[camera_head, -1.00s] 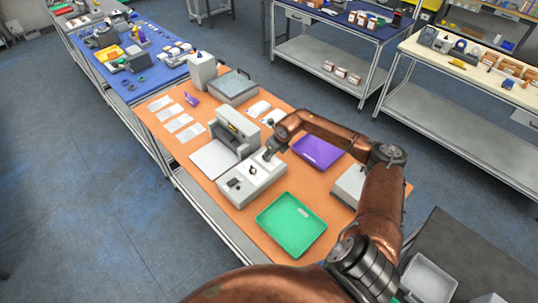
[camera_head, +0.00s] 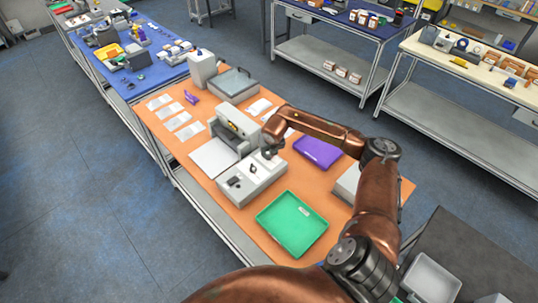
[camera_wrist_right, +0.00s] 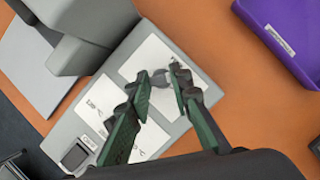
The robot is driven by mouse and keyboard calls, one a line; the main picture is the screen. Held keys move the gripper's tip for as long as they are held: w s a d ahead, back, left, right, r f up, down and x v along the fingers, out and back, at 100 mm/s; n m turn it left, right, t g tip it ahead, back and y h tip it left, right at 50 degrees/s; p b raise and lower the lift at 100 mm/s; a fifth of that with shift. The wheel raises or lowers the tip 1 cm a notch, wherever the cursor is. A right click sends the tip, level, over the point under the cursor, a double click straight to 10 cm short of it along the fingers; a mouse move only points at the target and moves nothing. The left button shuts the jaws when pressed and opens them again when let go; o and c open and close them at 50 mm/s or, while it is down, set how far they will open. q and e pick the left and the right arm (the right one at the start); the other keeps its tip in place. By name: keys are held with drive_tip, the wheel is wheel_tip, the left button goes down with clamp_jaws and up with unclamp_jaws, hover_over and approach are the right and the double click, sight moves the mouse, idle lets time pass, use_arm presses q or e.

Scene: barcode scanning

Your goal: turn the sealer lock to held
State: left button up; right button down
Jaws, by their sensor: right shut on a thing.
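The sealer (camera_head: 232,130) stands on the orange table with its pale control box (camera_head: 262,178) in front. The box also shows in the right wrist view (camera_wrist_right: 118,68), with white label plates on its top. My right gripper (camera_head: 269,153) is down at the far right end of this box. In the right wrist view its green-padded fingers (camera_wrist_right: 160,76) are shut on the small grey lock knob (camera_wrist_right: 160,80) on the upper plate. The fingers partly cover the knob, and I cannot read its setting. My left gripper is not in view.
A green tray (camera_head: 292,224) lies in front of the control box. A purple tray (camera_head: 318,152) lies to the right, beside my right arm. Several white sheets (camera_head: 177,122) lie at the table's left. A grey flat-topped device (camera_head: 234,84) stands at the back.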

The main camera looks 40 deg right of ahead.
drive_tip(key=m+b, duration=0.1)
drive_tip(key=m, duration=0.1)
drive_tip(key=m+g+h+b, duration=0.1)
drive_tip(key=m, duration=0.1)
drive_tip(key=m+h+b, duration=0.1)
drive_tip(key=m+b, duration=0.1)
drive_tip(key=shift+w+a, duration=0.1)
drive_tip(key=shift+w, duration=0.15)
drive_tip(key=m+g+b, duration=0.1)
drive_tip(key=m, duration=0.2)
drive_tip(key=shift+g, duration=0.3)
drive_tip(key=shift+m+g+h+b, duration=0.3)
drive_tip(key=shift+m+g+b, duration=0.15)
drive_tip(key=shift+m, duration=0.65)
drive_tip(key=c, duration=1.7)
unclamp_jaws()
drive_tip(key=shift+c, duration=0.2)
drive_tip(key=shift+r, duration=0.1)
